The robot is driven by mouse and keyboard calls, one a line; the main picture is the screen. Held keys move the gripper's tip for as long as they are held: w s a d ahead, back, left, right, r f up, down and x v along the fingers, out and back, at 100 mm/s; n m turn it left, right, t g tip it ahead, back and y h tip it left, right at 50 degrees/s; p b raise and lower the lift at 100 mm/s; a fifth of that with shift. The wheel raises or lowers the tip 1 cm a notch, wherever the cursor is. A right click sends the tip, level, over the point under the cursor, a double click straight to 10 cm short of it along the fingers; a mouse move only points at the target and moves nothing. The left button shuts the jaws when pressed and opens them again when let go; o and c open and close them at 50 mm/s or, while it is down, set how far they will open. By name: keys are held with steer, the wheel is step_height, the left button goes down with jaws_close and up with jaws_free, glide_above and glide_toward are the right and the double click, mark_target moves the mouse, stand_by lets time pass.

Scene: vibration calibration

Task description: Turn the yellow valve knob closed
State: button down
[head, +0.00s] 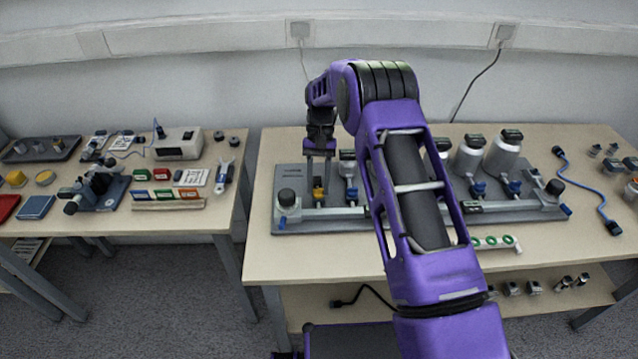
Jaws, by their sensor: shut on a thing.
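The yellow valve knob (318,193) sits near the left end of a grey manifold board (420,216) on the right-hand table. My gripper (319,184) points down from above, with its fingers at the knob. It is shut on the knob, which shows only as a small patch of yellow between and below the fingers. The knob's exact angle is too small to tell. My purple arm reaches over the board and hides part of its middle.
Blue valves (479,188) and grey canisters (503,152) stand along the board right of my arm. A black-capped cylinder (288,205) is close on the left. A blue cable (590,190) lies at the right. A second table (150,221) with instruments stands left across a gap.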

steer(key=shift+n+h, duration=0.3)
steer(key=shift+n, duration=0.3)
steer(key=c, duration=0.5)
jaws_free()
steer(key=p+v, duration=0.1)
steer(key=v, duration=1.1)
steer(key=shift+a, duration=0.1)
steer(key=shift+r, duration=0.1)
